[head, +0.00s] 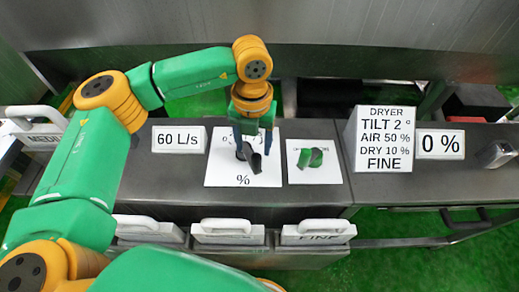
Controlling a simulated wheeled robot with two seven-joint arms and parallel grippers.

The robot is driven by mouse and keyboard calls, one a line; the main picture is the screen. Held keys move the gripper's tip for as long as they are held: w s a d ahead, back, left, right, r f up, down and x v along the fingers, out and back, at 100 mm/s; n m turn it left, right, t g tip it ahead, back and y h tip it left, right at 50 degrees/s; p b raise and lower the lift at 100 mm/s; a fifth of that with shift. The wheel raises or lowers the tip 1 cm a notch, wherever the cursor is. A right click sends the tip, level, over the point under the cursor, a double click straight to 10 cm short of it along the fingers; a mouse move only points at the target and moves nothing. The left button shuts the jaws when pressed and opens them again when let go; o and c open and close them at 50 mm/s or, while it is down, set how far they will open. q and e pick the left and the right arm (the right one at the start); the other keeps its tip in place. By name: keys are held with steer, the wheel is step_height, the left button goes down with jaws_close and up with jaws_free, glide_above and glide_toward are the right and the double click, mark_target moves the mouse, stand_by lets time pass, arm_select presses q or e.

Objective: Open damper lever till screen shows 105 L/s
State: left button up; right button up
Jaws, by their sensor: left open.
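The damper lever (253,160) is a dark handle on a white plate (215,176) marked with a % sign. The screen (179,139) left of the plate reads 60 L/s. My left gripper (252,145) points down over the plate, open, with its fingers at the lever. I cannot tell whether they touch it. The gripper and wrist hide the top of the plate and part of its scale. My right gripper does not show.
A green knob (310,158) sits on a white plate just to the right. A box sign (384,139) reads DRYER, TILT 2°, AIR 50 %, DRY 10 %, FINE. Another display (440,144) reads 0 %. Bins with white handles (228,232) line the front edge.

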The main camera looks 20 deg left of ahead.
mark_target(256, 155)
arm_select(q)
steer(key=f+p, duration=0.1)
steer(key=f, duration=0.5)
steer(key=shift+w+d+p, duration=0.15)
steer(key=shift+d+p, duration=0.05)
steer(key=shift+p, duration=0.15)
steer(key=shift+f, duration=0.45)
jaws_close()
stand_by(0.4)
